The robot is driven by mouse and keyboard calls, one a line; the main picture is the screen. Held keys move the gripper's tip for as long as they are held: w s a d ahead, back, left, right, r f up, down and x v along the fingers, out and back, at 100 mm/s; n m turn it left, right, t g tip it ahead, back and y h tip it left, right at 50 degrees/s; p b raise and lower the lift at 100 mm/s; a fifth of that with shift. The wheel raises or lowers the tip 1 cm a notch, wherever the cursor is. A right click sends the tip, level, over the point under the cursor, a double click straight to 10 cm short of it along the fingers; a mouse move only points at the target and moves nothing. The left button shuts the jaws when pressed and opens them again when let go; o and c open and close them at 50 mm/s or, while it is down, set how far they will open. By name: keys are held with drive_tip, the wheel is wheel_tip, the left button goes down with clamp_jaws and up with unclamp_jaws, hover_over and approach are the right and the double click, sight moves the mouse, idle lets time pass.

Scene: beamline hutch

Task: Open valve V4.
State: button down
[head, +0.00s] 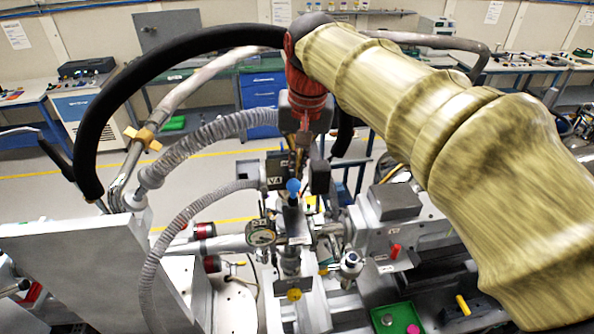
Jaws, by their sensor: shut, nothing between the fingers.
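A small dark label plate reading V4 (276,176) stands on the beamline assembly near the middle of the head view. A blue knob (293,186) sits just right of the plate; I cannot tell for sure whether it is the V4 handle. My gripper (301,160) points down from the red wrist, above and slightly right of the blue knob. Its fingers are shut with nothing between them. They overlap the fittings behind them, so I cannot tell whether they touch anything. The fingertips and part of the valve are hard to make out.
A round gauge (261,233) sits below left of the blue knob. A grey corrugated hose (160,250) runs down the left. A red knob (395,250) and a green tray (395,319) lie right. A grey block (75,240) fills the lower left. Open floor lies behind.

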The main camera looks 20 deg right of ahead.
sight(299, 183)
drive_tip(key=s+t+b, duration=0.1)
drive_tip(key=b, duration=0.2)
drive_tip(key=s+t+b, duration=0.1)
drive_tip(key=t+b, duration=0.1)
drive_tip(key=b, duration=0.2)
drive_tip(key=s+a+f+t+b, duration=0.1)
drive_tip(key=s+b, duration=0.1)
drive_tip(key=b, duration=0.2)
drive_tip(key=shift+f+h, duration=0.1)
drive_tip(key=shift+h, duration=0.3)
drive_tip(key=s+t+b, duration=0.1)
drive_tip(key=b, duration=0.4)
drive_tip(key=s+f+t+b, duration=0.1)
drive_tip(key=s+t+b, duration=0.1)
drive_tip(key=b, duration=0.2)
drive_tip(key=s+t+b, duration=0.1)
drive_tip(key=t+b, duration=0.1)
drive_tip(key=b, duration=0.3)
drive_tip(key=shift+s+a+f+h+b, duration=0.3)
drive_tip(key=shift+s+a+f+h, duration=0.1)
drive_tip(key=shift+w, duration=0.1)
drive_tip(key=shift+w+d+f+b, duration=0.15)
drive_tip(key=shift+w+f+b, duration=0.2)
drive_tip(key=shift+w, duration=0.3)
